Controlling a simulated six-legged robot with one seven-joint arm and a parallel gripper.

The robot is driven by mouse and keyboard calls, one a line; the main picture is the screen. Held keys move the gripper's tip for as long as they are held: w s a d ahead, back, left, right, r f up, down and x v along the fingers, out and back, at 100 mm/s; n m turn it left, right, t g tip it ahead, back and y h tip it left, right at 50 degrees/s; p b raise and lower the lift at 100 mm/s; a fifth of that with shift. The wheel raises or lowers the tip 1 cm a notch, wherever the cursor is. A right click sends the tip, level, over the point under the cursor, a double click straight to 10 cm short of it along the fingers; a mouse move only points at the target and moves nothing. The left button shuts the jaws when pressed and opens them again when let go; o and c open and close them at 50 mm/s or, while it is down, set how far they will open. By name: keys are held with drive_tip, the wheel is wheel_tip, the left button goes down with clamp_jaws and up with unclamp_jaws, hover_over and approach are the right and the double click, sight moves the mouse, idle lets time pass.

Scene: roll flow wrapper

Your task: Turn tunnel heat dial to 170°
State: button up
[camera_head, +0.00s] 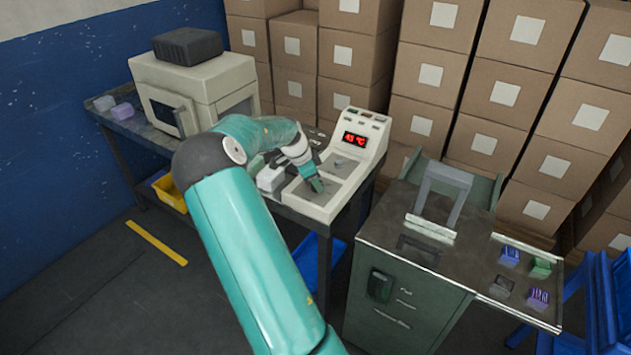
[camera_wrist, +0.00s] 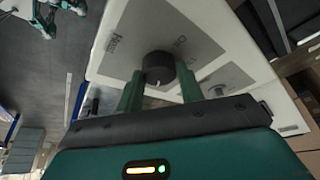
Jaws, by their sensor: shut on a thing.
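A black round dial (camera_wrist: 158,66) with a white mark on its edge stands on a grey label plate in the wrist view. My gripper (camera_wrist: 158,78) is shut on this dial, one green finger on each side. In the head view my gripper (camera_head: 317,184) reaches down onto the cream control panel (camera_head: 322,207), and the dial there is hidden by it. A red display (camera_head: 354,140) on the raised back of the panel reads about 45 °C. The lettering beside the dial is too small and tilted to read surely.
A second, smaller knob (camera_wrist: 218,90) sits on another plate to the right of the dial. A cream oven-like machine (camera_head: 195,90) stands left on the bench. A green cabinet (camera_head: 400,300) stands at the right, and stacked cartons (camera_head: 425,80) fill the back.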

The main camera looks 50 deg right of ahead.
drive_tip(key=m, duration=0.2)
drive_tip(key=m+g+y, duration=0.1)
drive_tip(key=m, duration=0.2)
drive_tip(key=shift+w+d+f+y, duration=0.1)
drive_tip(key=shift+y, duration=0.2)
idle(0.4)
drive_tip(key=o, duration=1)
drive_tip(key=v, duration=1.4)
